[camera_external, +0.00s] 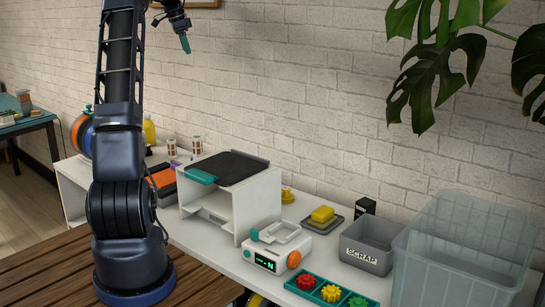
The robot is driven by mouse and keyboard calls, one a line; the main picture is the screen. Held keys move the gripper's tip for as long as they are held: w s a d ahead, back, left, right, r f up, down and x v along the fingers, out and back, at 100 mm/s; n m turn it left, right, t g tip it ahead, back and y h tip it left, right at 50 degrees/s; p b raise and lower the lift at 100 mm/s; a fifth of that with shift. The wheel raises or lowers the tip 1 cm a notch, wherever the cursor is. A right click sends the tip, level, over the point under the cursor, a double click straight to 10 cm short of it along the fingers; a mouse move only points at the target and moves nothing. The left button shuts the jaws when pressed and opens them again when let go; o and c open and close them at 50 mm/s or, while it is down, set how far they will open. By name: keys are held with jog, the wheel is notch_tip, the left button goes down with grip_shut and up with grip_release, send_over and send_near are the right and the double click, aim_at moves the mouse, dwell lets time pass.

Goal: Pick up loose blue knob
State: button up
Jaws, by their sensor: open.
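My gripper (185,43) is high up at the top of the view, in front of the brick wall and well above the table. It is open, with nothing seen in it. I cannot make out a loose blue knob for certain. A small teal knob-like piece (254,235) shows at the left edge of a white device (278,247). I cannot tell whether it is loose or fixed. An orange knob (294,259) is on the device's front, beside a lit display.
A white stand (238,207) carries a dark tray with a teal handle. A teal tray (309,294) holds red, yellow and green gears. A grey SCRAP bin (367,257) and a large clear bin (450,270) stand at right. A yellow block (323,213) lies on a dark dish.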

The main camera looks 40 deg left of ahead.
jog(key=shift+s+a+f+x, duration=0.45)
jog(key=shift+s+a+x, duration=0.8)
jog(key=shift+x, duration=6)
jog(key=shift+s+a+f+x, duration=0.45)
jog(key=shift+s+a+x, duration=0.75)
jog(key=shift+x, duration=6.05)
jog(key=shift+s+a+f+x, duration=0.5)
jog(key=shift+s+a+x, duration=0.7)
jog(key=shift+x, duration=6.1)
jog(key=shift+s+d, duration=0.2)
jog(key=c, duration=1.1)
